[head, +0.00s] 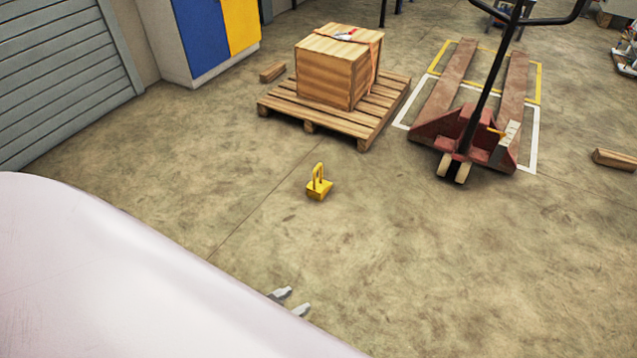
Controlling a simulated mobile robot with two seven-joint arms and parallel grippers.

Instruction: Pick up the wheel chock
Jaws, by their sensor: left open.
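The yellow wheel chock (319,188) stands on the concrete floor near the middle of the head view, with its loop handle pointing up. My left gripper (291,302) shows at the lower middle, nearer to me than the chock and apart from it. Only its two grey fingertips show, spread open with nothing between them. The rest of that gripper is hidden behind my large pale arm link at the lower left. My right gripper is not in the view.
A wooden pallet (352,133) bearing a wooden crate (335,75) stands behind the chock. A red pallet jack (463,135) stands at the back right. Wooden blocks lie at the left of the pallet (272,72) and at the right edge (614,159). The floor around the chock is clear.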

